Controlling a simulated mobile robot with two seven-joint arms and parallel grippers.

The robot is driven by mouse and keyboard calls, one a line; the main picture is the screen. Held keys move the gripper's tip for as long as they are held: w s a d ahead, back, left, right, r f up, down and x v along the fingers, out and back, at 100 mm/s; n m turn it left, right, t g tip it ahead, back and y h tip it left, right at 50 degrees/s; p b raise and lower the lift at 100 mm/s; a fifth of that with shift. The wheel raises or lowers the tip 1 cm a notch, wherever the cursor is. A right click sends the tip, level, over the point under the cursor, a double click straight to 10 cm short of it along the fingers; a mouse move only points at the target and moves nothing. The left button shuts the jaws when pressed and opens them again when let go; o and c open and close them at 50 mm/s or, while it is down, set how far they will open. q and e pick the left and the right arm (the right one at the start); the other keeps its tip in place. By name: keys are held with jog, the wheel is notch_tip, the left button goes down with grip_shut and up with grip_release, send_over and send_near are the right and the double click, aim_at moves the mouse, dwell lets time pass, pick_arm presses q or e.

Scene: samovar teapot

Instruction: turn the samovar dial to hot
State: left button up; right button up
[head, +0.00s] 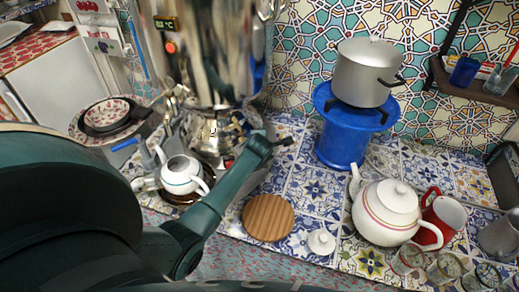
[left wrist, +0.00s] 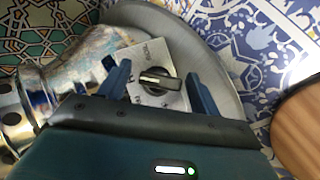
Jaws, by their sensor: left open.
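The samovar (head: 215,60) is a tall shiny metal body at the top left of centre in the head view, with its top cut off. In the left wrist view, its dial (left wrist: 157,82) is a black knob with a light pointer bar, on a pale plate (left wrist: 140,55) with small lettering too blurred to read. My left gripper (left wrist: 158,70) is open, with one finger on each side of the dial; I cannot tell whether they touch it. In the head view my left gripper (head: 264,145) is by the samovar's base and the dial is hidden.
A small white teapot (head: 180,177) stands left of my forearm. A round wooden board (head: 268,218), a white lid (head: 321,242) and a large white teapot (head: 386,212) are to the right. A grey pot (head: 366,72) sits on a blue stand (head: 342,140) behind. Tiled counter is free between them.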

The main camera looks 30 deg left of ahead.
pick_arm(q)
jog(key=v, duration=1.3)
jog(key=shift+s, duration=0.1)
